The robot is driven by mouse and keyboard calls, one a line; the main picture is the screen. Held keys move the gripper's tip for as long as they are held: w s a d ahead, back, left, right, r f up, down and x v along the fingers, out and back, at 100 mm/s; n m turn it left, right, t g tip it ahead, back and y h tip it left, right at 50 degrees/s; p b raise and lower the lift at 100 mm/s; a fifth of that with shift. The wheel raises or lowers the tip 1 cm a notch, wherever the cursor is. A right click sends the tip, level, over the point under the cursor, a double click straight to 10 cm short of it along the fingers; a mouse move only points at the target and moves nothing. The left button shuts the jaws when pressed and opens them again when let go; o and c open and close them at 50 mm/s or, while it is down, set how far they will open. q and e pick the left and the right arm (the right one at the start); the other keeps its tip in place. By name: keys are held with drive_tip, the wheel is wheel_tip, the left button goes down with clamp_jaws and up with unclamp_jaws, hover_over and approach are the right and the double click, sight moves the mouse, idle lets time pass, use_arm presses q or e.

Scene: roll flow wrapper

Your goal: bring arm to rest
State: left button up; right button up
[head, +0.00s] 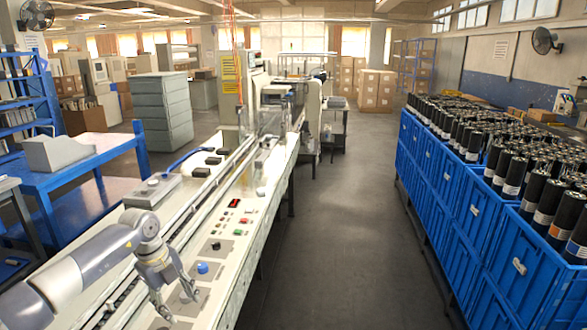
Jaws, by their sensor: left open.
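My left arm comes in from the lower left over the flow wrapper machine (262,178). My left gripper (175,308) is open and points down above the machine's front panel, with nothing seen between its fingers. It is left of a blue knob (203,268) on the panel. Whether the fingertips touch the panel cannot be told. My right gripper is not in view.
Blue crates (467,232) full of black rolls (541,198) line the right side. A clear grey aisle (335,240) lies between them and the machine. A blue table (75,178) stands at left, and cardboard boxes (375,90) stand at the back.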

use_arm(q)
drive_tip(key=s+d+m+t+h, duration=0.1)
drive_tip(key=d+m+t+h, duration=0.2)
drive_tip(key=d+h, duration=1.45)
drive_tip(key=s+d+r+n+t+y, duration=0.2)
drive_tip(key=d+r+n+t+y, duration=0.4)
drive_tip(key=d+r, duration=0.7)
drive_tip(key=a+f+n+t+y, duration=0.4)
drive_tip(key=a+n+t+y, duration=0.45)
drive_tip(key=n, duration=0.45)
drive_tip(key=s+a+f+n+g+y, duration=0.5)
drive_tip(key=s+a+f, duration=0.3)
drive_tip(key=a+f, duration=0.15)
drive_tip(key=s+a+f+n+g, duration=0.1)
drive_tip(key=s+f+g, duration=0.45)
drive_tip(key=s, duration=0.65)
drive_tip(key=s+f+n+g, duration=0.1)
drive_tip(key=s+f+g, duration=0.4)
drive_tip(key=s, duration=0.7)
wheel_tip(320, 180, down, 27)
drive_tip(key=s, duration=0.2)
drive_tip(key=s+a+f+g, duration=0.1)
drive_tip(key=s+a+f, duration=0.2)
drive_tip(key=s+f, duration=1.3)
drive_tip(key=shift+s+a+m+g, duration=0.15)
drive_tip(key=shift+s+m+g, duration=0.2)
drive_tip(key=shift+m+g, duration=0.05)
